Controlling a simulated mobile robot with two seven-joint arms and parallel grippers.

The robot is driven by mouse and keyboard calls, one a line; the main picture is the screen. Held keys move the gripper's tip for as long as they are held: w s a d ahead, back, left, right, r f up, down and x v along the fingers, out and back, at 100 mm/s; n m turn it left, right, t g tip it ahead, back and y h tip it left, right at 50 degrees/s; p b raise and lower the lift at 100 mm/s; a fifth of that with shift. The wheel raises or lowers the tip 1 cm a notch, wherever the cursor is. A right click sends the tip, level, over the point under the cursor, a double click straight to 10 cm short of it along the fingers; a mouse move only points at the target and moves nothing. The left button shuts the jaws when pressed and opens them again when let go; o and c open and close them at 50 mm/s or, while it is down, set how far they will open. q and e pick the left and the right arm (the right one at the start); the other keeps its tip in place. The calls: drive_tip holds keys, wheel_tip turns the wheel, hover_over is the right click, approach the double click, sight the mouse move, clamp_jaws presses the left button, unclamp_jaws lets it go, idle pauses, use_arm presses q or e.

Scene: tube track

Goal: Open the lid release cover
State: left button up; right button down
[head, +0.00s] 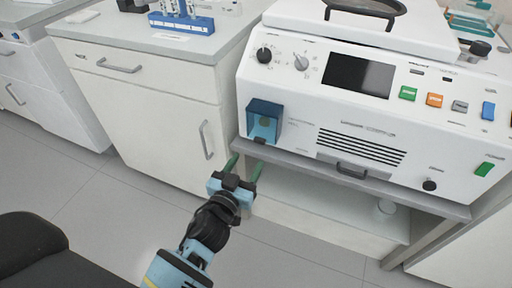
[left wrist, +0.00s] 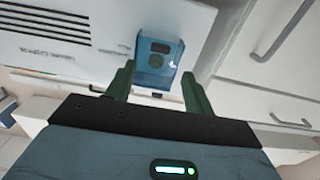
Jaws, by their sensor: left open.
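The lid release cover (head: 264,121) is a translucent blue box-like cover on the lower left of the white machine's (head: 310,92) front panel. A round button shows dimly through it. The cover appears shut over the button. In the left wrist view the cover (left wrist: 159,62) lies ahead, between and beyond the fingertips. My left gripper (head: 245,164) is open, with green fingers pointing at the machine, below and slightly left of the cover. The fingers (left wrist: 158,78) look apart from the cover and hold nothing. My right gripper does not show.
A grey shelf edge (head: 300,160) runs under the machine. A white cabinet (head: 140,85) with handles stands at the left, with a blue tube rack (head: 182,22) on its top. Knobs (head: 264,55), a dark screen (head: 358,75) and coloured switches (head: 434,100) are on the panel.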

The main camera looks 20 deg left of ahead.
sight(259, 142)
use_arm(q)
drive_tip(key=shift+w+d+b, duration=0.15)
drive_tip(key=shift+w+b, duration=0.2)
drive_tip(key=shift+w, duration=3.45)
drive_tip(key=shift+c, duration=0.2)
clamp_jaws()
